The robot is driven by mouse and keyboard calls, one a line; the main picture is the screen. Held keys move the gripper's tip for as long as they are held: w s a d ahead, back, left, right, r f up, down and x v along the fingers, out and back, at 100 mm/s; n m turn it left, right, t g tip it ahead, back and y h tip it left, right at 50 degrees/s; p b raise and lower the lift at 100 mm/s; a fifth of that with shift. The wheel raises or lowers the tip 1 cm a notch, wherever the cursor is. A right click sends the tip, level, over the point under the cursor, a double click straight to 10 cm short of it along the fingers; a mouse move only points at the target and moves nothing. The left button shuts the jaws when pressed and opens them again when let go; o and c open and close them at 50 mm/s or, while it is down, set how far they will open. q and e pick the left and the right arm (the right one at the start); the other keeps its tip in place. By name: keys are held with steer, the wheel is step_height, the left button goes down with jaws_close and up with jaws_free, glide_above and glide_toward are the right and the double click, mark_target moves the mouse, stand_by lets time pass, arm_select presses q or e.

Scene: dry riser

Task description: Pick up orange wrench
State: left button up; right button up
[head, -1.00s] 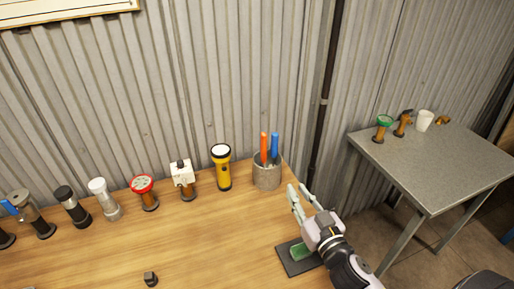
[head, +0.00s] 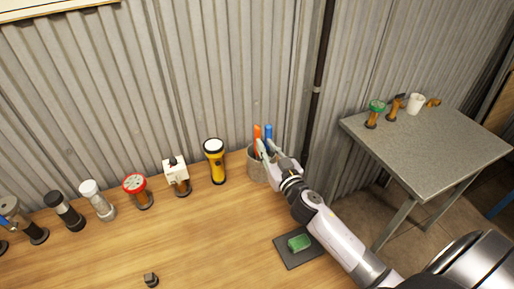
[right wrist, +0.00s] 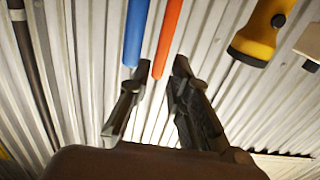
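The orange wrench (head: 257,133) stands upright in a grey cylindrical holder (head: 257,168) at the back right of the wooden table, left of a blue-handled tool (head: 268,135). My right gripper (head: 266,149) is at the holder's upper right, in front of the handles. In the right wrist view the orange handle (right wrist: 168,38) points between the two spread fingers (right wrist: 162,72), and the blue handle (right wrist: 136,32) is just left of it, by the left finger. The fingers are open; no grip on the handle shows.
A yellow flashlight (head: 215,162) stands left of the holder, with several other lights and tools in a row further left. A green block (head: 299,242) lies on a dark pad (head: 284,253) under my right arm. The corrugated wall (head: 150,70) is close behind.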

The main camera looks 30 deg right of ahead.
mark_target(259, 135)
steer(key=w, duration=0.1)
steer(key=w+r+p, duration=0.1)
steer(key=shift+w, duration=0.4)
steer(key=shift+w+d+f+p, duration=0.15)
steer(key=shift+w+p, duration=0.15)
steer(key=shift+w, duration=1.05)
arm_select(q)
steer(key=shift+w+r, duration=0.2)
steer(key=shift+r, duration=0.65)
arm_select(e)
steer(key=shift+s, duration=0.1)
steer(key=shift+c, duration=0.3)
jaws_close()
